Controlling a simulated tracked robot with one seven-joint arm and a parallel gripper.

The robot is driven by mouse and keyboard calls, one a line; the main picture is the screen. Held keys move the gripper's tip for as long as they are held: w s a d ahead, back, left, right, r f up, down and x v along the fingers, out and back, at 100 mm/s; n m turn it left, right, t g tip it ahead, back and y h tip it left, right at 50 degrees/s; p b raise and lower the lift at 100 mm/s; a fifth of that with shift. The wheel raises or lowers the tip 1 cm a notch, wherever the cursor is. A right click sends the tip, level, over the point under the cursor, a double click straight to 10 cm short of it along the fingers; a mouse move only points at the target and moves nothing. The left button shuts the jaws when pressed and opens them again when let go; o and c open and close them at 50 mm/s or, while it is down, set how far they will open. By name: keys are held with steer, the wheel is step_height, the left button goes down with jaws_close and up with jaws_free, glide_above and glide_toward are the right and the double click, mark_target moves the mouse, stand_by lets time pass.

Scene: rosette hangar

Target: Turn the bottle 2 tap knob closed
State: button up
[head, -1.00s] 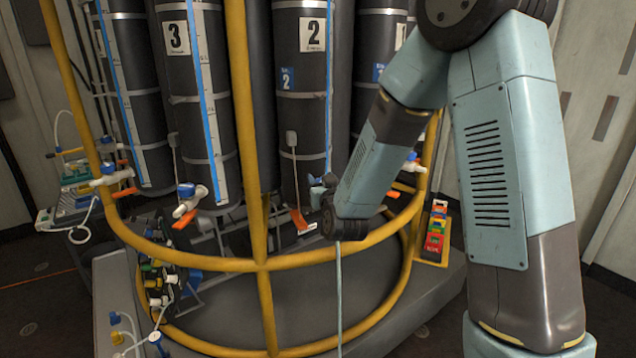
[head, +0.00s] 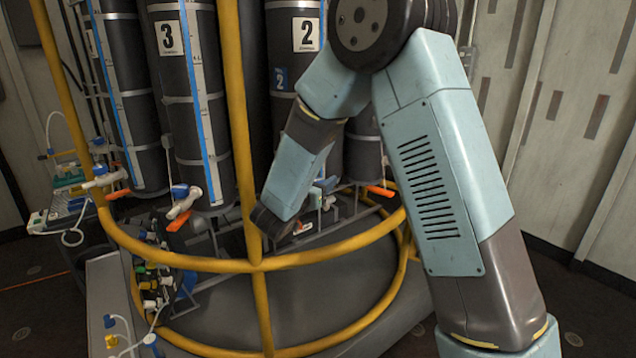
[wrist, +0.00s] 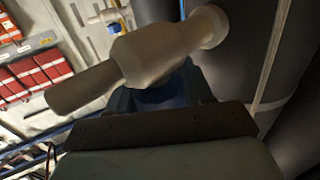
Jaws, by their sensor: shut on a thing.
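Bottle 2 is a black cylinder (head: 284,52) with a white "2" label, behind the yellow rail in the head view. My arm hides its lower end and tap there. In the wrist view, a pale tap body (wrist: 160,55) runs across the top with a grey-brown spout end at left. The blue tap knob (wrist: 165,95) sits under it, only partly visible. My gripper (wrist: 160,108) fills the lower wrist view and is shut on this blue knob. Its fingertips are hidden in the head view. How far the knob is turned cannot be told.
A yellow rail (head: 330,247) curves in front of the bottles, with a yellow post (head: 236,110) near my arm. Bottle 3 (head: 190,100) stands left with its own blue-knobbed tap (head: 183,200). Red boxes (wrist: 35,72) show at left in the wrist view.

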steer(key=shift+d+m+g+h, duration=0.15)
steer(key=shift+m+g+h, duration=0.25)
steer(key=shift+m+h, duration=0.15)
steer(key=o, duration=1)
steer(key=shift+c, duration=0.2)
steer(key=shift+s, duration=0.1)
steer(key=v, duration=1.3)
steer(key=shift+s+a, duration=0.25)
steer(key=shift+a, duration=0.1)
